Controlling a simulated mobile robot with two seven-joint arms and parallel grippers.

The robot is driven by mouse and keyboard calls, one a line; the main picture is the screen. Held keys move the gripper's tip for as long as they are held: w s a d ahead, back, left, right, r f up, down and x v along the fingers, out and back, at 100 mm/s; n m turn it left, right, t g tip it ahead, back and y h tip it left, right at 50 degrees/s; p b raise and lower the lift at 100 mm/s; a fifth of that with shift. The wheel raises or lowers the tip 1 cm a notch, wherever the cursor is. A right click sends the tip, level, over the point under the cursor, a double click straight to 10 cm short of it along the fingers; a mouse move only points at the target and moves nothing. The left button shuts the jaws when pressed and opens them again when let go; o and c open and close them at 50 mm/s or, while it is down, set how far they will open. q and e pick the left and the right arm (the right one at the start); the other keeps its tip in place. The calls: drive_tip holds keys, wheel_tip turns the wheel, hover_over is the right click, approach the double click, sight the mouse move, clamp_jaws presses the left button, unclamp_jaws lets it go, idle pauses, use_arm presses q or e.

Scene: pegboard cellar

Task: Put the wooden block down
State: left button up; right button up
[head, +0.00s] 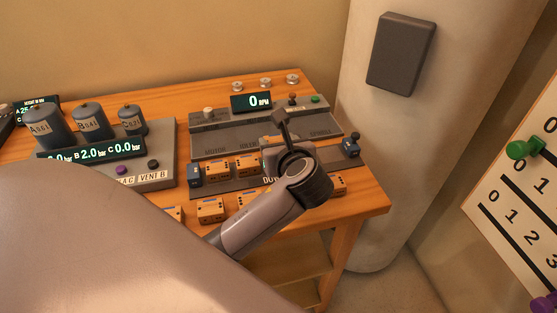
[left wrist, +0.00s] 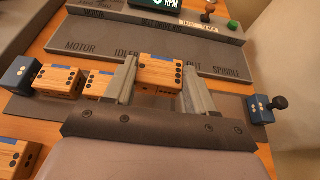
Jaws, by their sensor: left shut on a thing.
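My left gripper (head: 279,136) reaches over the bench from the left. In the left wrist view its two fingers (left wrist: 160,82) stand on either side of a wooden block (left wrist: 160,70), shut on it. The block is light wood with dark dots on its side and dark marks on top. It is over or on the dark grey strip (left wrist: 230,112); I cannot tell whether it touches. In the head view the gripper largely hides it. Two similar blocks sit left on the strip, one (head: 220,170) beside another (head: 246,165). My right gripper is not in view.
Blue end blocks stand at the strip's left (head: 195,175) and right (head: 350,148). Behind is a grey motor panel (head: 235,143) with a display (head: 251,102). More blocks (head: 210,210) lie near the front.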

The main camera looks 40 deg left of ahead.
use_arm(q)
wheel_tip(320, 180, down, 4)
drive_tip(key=shift+f+b, duration=0.2)
drive_tip(key=shift+b, duration=0.2)
drive_tip(key=o, duration=1)
drive_tip(key=shift+s+d+r, duration=0.1)
drive_tip(key=shift+d+r, duration=0.05)
drive_tip(key=shift+d, duration=0.05)
drive_tip(key=p+v, duration=0.1)
drive_tip(key=v, duration=1)
drive_tip(key=shift+s+d+r, duration=0.1)
drive_tip(key=shift+s+d, duration=0.1)
drive_tip(key=shift+s, duration=0.05)
